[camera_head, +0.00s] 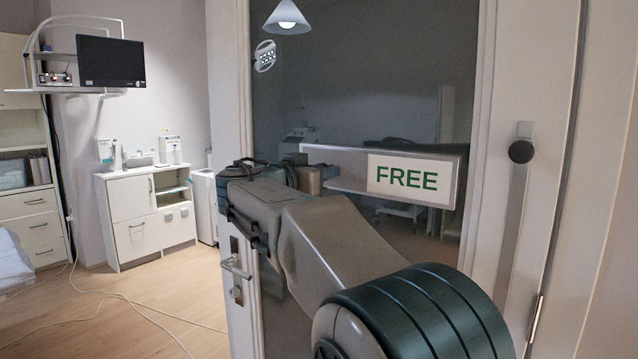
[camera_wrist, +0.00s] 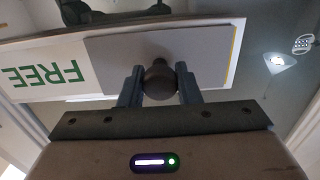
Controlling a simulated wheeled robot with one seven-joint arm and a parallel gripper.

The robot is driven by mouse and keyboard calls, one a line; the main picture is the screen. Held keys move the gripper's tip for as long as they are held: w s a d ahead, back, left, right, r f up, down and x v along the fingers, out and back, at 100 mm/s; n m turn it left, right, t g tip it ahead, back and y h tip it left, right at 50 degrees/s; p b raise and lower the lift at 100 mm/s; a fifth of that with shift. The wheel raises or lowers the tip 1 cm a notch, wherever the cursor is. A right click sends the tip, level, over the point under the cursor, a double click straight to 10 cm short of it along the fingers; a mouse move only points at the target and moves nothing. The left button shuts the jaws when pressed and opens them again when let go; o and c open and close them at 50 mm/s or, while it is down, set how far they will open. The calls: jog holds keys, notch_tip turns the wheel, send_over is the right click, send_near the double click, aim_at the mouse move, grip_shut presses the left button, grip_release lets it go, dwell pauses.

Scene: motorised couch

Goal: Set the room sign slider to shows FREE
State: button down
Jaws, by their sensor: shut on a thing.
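The room sign (camera_head: 460,185) is a long horizontal frame on the dark glass door. Its right part shows a white panel with green FREE (camera_head: 402,178). In the wrist view the word FREE (camera_wrist: 45,74) appears upside down on the left, fully uncovered. A grey slider plate (camera_wrist: 205,52) covers the other part of the sign. A dark round knob (camera_wrist: 159,82) stands out from the plate. My gripper (camera_wrist: 160,85) is shut on this knob, one finger on each side. In the head view my arm hides the knob and most of the fingers.
A second dark knob (camera_head: 521,151) sits on a vertical strip on the right door frame. A door handle (camera_head: 236,267) is at the door's left edge. A white cabinet (camera_head: 150,215) and a wall monitor (camera_head: 110,62) stand left. Cables (camera_head: 120,297) lie on the floor.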

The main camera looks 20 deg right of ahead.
jog(key=shift+w, duration=0.35)
jog(key=shift+a+r, duration=0.1)
jog(key=c, duration=1.4)
grip_release()
jog(key=o, duration=0.3)
jog(key=shift+w+a, duration=0.1)
jog(key=shift+w, duration=0.05)
jog(key=shift+o, duration=0.2)
jog(key=b+v, duration=0.2)
jog(key=v, duration=1.1)
jog(key=shift+s+a, duration=0.25)
jog(key=shift+a, duration=0.1)
